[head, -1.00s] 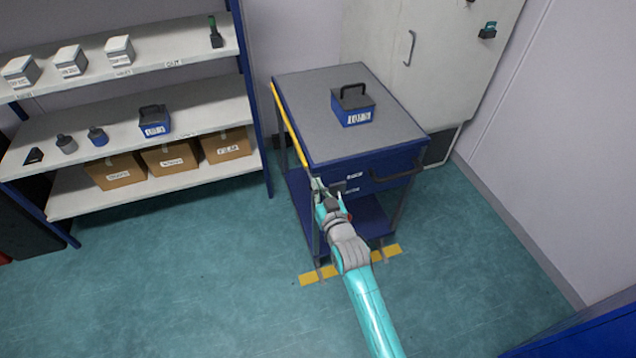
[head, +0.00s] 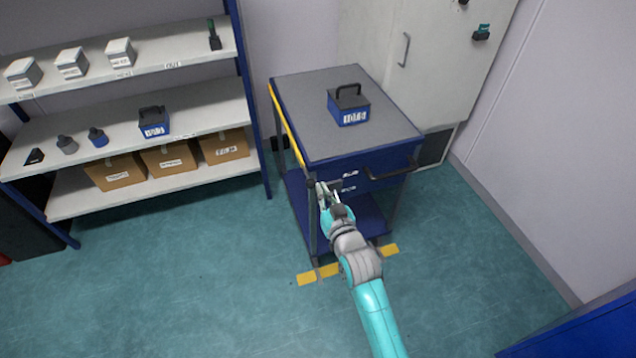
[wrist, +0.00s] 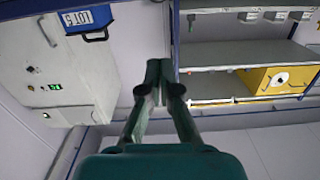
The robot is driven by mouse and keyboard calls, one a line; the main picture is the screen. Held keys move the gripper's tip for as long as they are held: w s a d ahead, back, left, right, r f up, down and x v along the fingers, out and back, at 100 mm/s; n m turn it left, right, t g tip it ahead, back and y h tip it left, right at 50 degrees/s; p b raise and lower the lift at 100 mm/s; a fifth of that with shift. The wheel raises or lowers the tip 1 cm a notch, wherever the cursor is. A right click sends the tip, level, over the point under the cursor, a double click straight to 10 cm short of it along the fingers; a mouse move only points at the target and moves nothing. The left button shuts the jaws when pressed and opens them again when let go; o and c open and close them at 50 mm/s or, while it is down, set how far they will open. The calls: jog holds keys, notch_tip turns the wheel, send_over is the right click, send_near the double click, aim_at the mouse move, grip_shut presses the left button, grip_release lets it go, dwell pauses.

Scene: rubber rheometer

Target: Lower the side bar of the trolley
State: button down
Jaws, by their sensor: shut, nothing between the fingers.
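The trolley (head: 370,96) has a grey top and blue frame. Its yellow side bar (head: 286,122) runs along the left edge of the top, roughly level with it. My gripper (head: 322,188) is at the trolley's front left corner, just below and right of the bar's near end; I cannot tell whether it touches the trolley. In the wrist view my gripper (wrist: 160,72) has its fingers together with nothing between them. The bar cannot be made out in the wrist view.
A blue lot box (head: 350,110) with a black handle stands on the trolley top. A black handle (head: 392,172) sticks out at the trolley's front. Shelves (head: 190,98) with boxes stand left, a pale cabinet (head: 425,55) behind. Floor left and right of the trolley is clear.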

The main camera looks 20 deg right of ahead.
jog(key=s, duration=0.4)
jog(key=shift+s+r, duration=0.1)
dwell(0.5)
